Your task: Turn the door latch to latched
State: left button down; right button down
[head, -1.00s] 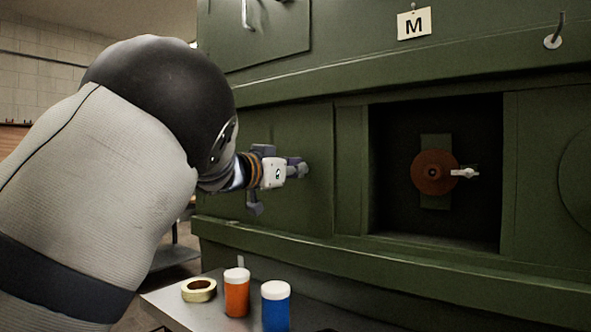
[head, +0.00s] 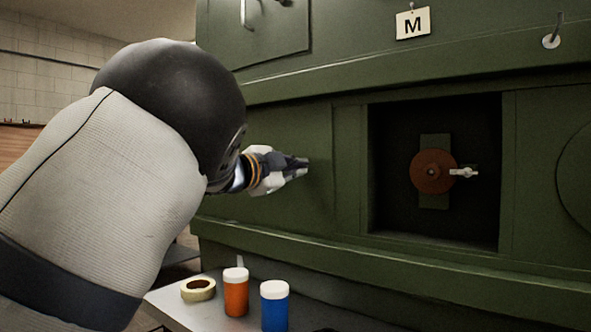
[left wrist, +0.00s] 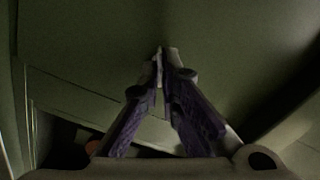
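Which part is the door latch is not certain from these views. A white lever (head: 464,172) sticks out to the right, about level, from a red-brown disc (head: 432,171) inside a dark square recess. My left gripper (head: 303,162) is in front of the flat green panel left of the recess, apart from the lever. In the left wrist view, its fingers (left wrist: 165,54) converge and their tips meet, with nothing seen between them. A bit of orange-red (left wrist: 93,147) shows at the lower left there, maybe the disc. My right gripper is not in view.
The green fuselage wall (head: 290,130) fills the right side. It carries a tag marked M (head: 413,22), a small lever (head: 552,38) and an upper hatch panel (head: 270,30). Below, a grey table (head: 205,318) holds a tape roll (head: 198,289), an orange jar (head: 236,296) and a blue jar (head: 275,308).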

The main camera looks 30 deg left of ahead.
pick_arm(q)
jog(key=m, duration=0.5)
jog(key=shift+f+m, duration=0.1)
jog(key=shift+m, duration=0.2)
dwell(0.4)
jog(key=c, duration=1.8)
grip_release()
jog(key=shift+s, duration=0.1)
jog(key=s, duration=0.8)
jog(key=s+a, duration=0.1)
jog(key=s, duration=0.2)
jog(key=shift+s, duration=0.4)
